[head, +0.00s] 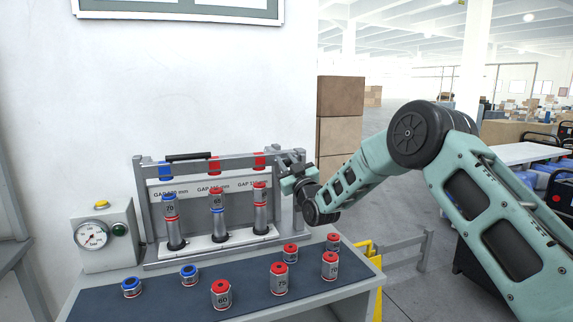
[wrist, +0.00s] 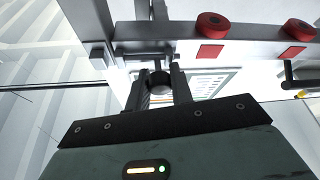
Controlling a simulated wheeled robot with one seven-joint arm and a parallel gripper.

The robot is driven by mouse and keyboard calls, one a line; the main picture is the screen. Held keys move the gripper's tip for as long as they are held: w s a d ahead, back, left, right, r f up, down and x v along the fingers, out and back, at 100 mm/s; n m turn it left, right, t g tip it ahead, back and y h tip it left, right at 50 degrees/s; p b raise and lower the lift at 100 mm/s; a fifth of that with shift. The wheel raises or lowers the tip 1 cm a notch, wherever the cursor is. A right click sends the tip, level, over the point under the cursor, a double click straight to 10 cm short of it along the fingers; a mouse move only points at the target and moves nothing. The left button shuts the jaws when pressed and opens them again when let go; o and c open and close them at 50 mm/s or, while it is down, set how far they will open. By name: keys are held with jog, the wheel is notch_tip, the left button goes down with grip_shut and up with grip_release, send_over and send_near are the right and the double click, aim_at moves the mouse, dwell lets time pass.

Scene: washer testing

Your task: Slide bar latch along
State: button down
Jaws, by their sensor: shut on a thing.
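The bar latch (head: 291,157) is at the right end of the grey bar (head: 232,163) that crosses the top of the test rack. My gripper (head: 292,183) is at that end, just below the bar, with my arm coming in from the right. In the wrist view my gripper (wrist: 161,88) is shut on the latch's dark round knob (wrist: 160,78), with one finger on each side. A thin rod (wrist: 157,50) shows beyond the knob, by the bar. In the head view my gripper partly hides the latch and its knob.
Three numbered cylinders, one of them this one (head: 217,205), stand upright in the rack below the bar. Several loose cylinders and caps stand on the dark bench mat (head: 190,300). A gauge box (head: 104,235) is at left. A black handle (head: 190,156) tops the bar.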

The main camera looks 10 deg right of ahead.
jog(key=d+b, duration=0.1)
jog(key=d, duration=0.2)
jog(key=shift+w+d+b, duration=0.15)
jog(key=shift+w+b, duration=0.05)
jog(key=shift+b, duration=0.2)
jog(key=c, duration=1.2)
grip_release()
jog(key=shift+d, duration=0.15)
jog(key=b+v, duration=0.4)
jog(key=v, duration=1.3)
jog(key=shift+s, duration=0.25)
